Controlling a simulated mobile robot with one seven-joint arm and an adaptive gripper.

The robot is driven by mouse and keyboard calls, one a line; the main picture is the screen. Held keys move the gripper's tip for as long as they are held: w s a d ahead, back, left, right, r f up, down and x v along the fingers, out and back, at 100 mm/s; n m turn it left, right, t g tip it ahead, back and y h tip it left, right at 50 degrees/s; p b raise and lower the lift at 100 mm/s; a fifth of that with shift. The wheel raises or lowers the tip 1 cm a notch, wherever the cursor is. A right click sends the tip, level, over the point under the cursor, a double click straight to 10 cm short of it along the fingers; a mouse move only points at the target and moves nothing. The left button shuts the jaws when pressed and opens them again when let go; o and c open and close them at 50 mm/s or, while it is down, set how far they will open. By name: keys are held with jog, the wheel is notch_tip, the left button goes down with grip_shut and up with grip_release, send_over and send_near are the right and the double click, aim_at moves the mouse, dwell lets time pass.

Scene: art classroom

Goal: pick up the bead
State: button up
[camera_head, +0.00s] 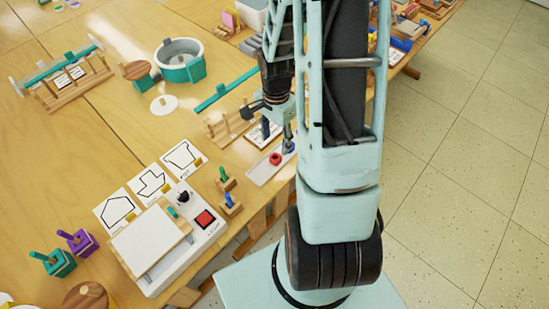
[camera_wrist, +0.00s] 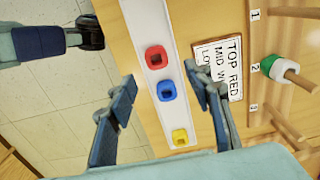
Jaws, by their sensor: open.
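Three beads lie in a row on a pale tray (camera_wrist: 140,15) in the wrist view: a red bead (camera_wrist: 156,57), a blue bead (camera_wrist: 167,90) and a yellow bead (camera_wrist: 180,137). Each looks rounded with a square, dark hole. My gripper (camera_wrist: 161,80) is open, with one finger on each side of the row. The blue bead is nearest the middle between the fingertips, and nothing is held. The head view shows my gripper (camera_head: 287,138) over the tray (camera_head: 262,176), with the red bead (camera_head: 275,159) beside it. The yellow bead cannot be made out there.
A printed card (camera_wrist: 218,65) reading "TOP RED" lies beside the tray, close to one finger. Past it is a wooden rack with numbered pegs; one peg (camera_wrist: 290,72) carries green and white pieces. A white device with a red button (camera_head: 205,218) stands left of the tray.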

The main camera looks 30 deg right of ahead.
aim_at(277, 153)
jog(key=shift+s+f, duration=0.2)
jog(key=shift+f, duration=3.25)
jog(key=c, duration=0.8)
